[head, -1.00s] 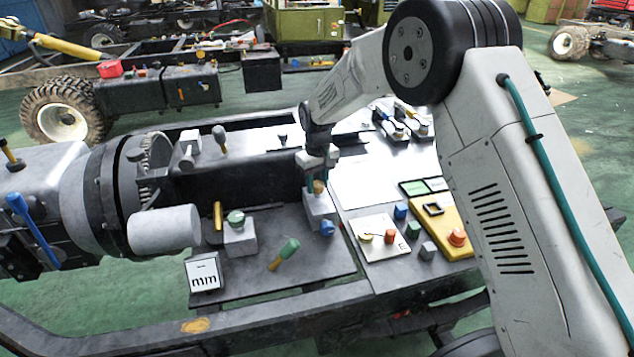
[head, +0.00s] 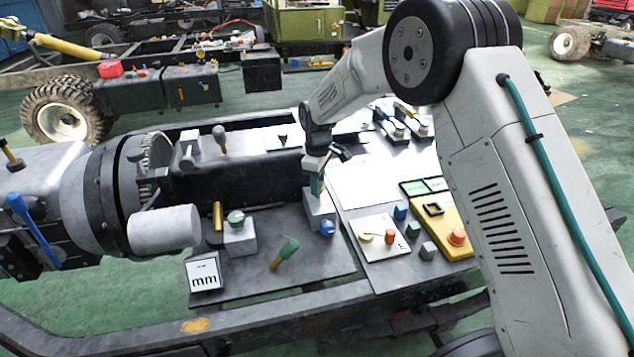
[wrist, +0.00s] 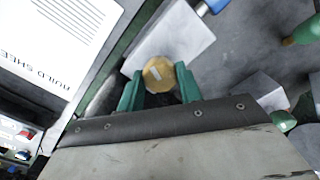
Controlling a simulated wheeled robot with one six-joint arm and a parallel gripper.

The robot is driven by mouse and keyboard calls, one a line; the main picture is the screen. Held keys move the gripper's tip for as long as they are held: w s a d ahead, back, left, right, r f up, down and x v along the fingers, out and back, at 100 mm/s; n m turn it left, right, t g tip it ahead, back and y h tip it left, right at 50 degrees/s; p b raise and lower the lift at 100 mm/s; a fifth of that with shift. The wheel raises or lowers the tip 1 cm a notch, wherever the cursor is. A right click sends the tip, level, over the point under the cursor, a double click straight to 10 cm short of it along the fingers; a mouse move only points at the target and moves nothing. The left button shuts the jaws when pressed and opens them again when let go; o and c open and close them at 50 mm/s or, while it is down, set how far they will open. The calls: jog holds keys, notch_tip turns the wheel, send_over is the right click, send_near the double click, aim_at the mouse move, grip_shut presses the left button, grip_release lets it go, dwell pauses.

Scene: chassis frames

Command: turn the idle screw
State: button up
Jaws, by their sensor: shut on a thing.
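The idle screw (wrist: 158,75), a round brass-coloured knob with a pale mark on its top, stands on a grey block (head: 318,204). The block also shows in the wrist view (wrist: 188,38). My gripper (head: 317,187) points down over this block. In the wrist view, the green fingers of my gripper (wrist: 159,88) are shut on the knob, one on each side. In the head view the near finger hides most of the knob. A blue knob (head: 327,228) sits on the block's front face.
A second grey block (head: 240,240) with a green-topped knob stands to the left. A green-handled tool (head: 286,252) lies on the plate in front. A yellow box with an orange button (head: 457,237) is at right.

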dwell(0.4)
jog(key=o, duration=1)
notch_tip(320, 180, up, 8)
jog(key=shift+f, duration=0.1)
jog(key=shift+s+f+m, duration=0.1)
jog(key=shift+s+m, duration=0.15)
jog(key=shift+m, duration=0.15)
jog(key=s+d+r+m, duration=0.4)
jog(key=s+d, duration=0.5)
jog(key=s, duration=0.6)
jog(key=s+d+r+m+t, duration=0.1)
jog(key=s+d+r+m, duration=0.4)
jog(key=s, duration=1)
jog(key=s+d+r+m, duration=0.4)
jog(key=s+d+r, duration=0.3)
jog(key=s+d, duration=0.7)
jog(key=shift+s+r, duration=0.35)
jog(key=shift+s, duration=0.1)
